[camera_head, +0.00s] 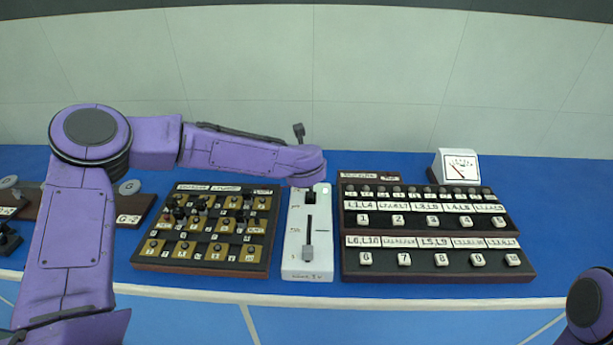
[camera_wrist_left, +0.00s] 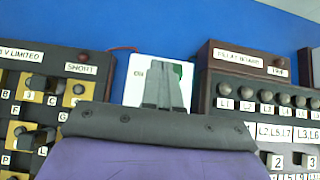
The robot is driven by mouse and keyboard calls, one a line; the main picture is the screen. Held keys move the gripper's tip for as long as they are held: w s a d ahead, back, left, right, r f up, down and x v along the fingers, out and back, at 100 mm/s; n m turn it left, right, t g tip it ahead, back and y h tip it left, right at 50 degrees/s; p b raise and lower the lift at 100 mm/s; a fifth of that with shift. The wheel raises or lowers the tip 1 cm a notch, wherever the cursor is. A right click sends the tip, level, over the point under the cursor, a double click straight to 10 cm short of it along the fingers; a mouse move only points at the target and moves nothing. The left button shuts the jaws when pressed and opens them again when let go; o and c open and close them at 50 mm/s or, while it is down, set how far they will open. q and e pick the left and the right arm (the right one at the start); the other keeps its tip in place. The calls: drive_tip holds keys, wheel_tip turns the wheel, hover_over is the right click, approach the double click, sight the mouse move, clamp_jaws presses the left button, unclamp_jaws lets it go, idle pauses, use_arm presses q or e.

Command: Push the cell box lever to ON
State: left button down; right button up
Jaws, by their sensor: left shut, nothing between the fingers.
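The white cell box (camera_head: 293,262) stands between the two dark panels on the blue bench. Its slot runs from far to near, and the grey lever (camera_head: 308,253) sits at the near end. My left gripper (camera_head: 310,198) is over the far end of the box, well apart from the lever. In the left wrist view, the shut, empty fingers (camera_wrist_left: 165,88) are in front of the white box (camera_wrist_left: 132,92), beside an "ON" label and a green patch. The lever cannot be made out there. My right gripper is out of view.
A brown panel with brass plates and black knobs (camera_head: 207,227) is close on the left. A dark panel with several buttons (camera_head: 430,232) is close on the right, with a white meter (camera_head: 459,166) behind it. The bench's front edge is just nearer than the box.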

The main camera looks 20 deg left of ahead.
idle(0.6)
use_arm(q)
drive_tip(key=s+d+r+p, duration=0.1)
drive_tip(key=s+r+p, duration=0.2)
drive_tip(key=r, duration=0.6)
drive_tip(key=p, duration=0.2)
drive_tip(key=shift+s+r+p, duration=0.15)
drive_tip(key=shift+r+p, duration=0.15)
drive_tip(key=shift+f, duration=0.1)
